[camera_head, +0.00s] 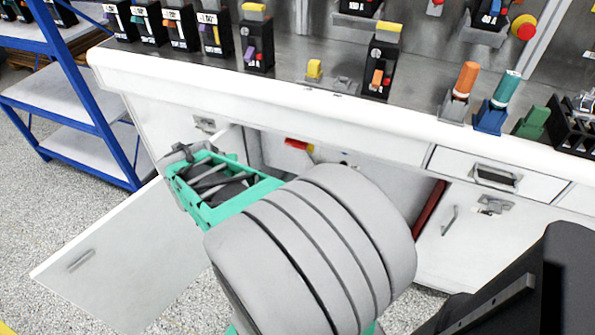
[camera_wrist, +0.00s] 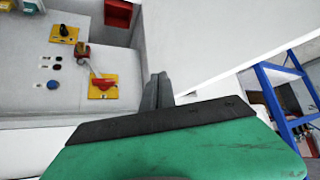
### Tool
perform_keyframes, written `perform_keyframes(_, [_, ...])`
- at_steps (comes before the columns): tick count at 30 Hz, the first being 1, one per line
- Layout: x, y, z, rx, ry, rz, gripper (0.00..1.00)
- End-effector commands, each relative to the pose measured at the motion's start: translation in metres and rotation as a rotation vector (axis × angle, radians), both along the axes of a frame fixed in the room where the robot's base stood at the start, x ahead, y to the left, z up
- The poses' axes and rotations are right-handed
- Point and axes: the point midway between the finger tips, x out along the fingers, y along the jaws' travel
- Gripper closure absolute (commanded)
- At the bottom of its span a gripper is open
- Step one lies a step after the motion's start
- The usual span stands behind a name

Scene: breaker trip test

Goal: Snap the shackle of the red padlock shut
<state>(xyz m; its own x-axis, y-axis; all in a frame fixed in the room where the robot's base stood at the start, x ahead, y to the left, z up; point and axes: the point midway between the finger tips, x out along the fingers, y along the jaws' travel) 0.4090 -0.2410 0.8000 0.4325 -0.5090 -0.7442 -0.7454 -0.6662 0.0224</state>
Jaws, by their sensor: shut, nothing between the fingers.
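My gripper (camera_head: 188,152) reaches down to the open cabinet under the bench in the head view. In the wrist view its grey fingers (camera_wrist: 157,92) are together and hold nothing. No padlock can be made out with certainty. In the wrist view a small red piece (camera_wrist: 82,49) is on the cabinet's inner panel, left of the fingers and apart from them; it may be the padlock, but its shackle is too small to tell. Below it is a yellow plate (camera_wrist: 103,92) with a red part and a pale lever.
The cabinet door (camera_head: 125,265) stands open at the left. Inside are another yellow plate with a black knob (camera_wrist: 64,33), small buttons (camera_wrist: 53,84) and a red box (camera_wrist: 117,14). The white bench edge (camera_head: 250,103) runs above. A blue shelf (camera_head: 85,100) stands at left.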

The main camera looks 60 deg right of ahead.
Motion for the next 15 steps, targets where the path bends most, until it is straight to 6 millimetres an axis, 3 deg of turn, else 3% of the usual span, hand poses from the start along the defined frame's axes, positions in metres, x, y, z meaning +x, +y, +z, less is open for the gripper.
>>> perform_keyframes(1, [-0.013,-0.045,-0.057,-0.060,-0.044,-0.119,1.00])
perform_keyframes(3, [-0.036,-0.103,-0.088,-0.164,-0.115,-0.266,1.00])
perform_keyframes(6, [-0.078,-0.169,-0.122,-0.319,-0.194,-0.422,1.00])
perform_keyframes(10, [-0.120,-0.215,-0.141,-0.471,-0.255,-0.521,1.00])
perform_keyframes(15, [-0.137,-0.232,-0.138,-0.539,-0.279,-0.548,1.00])
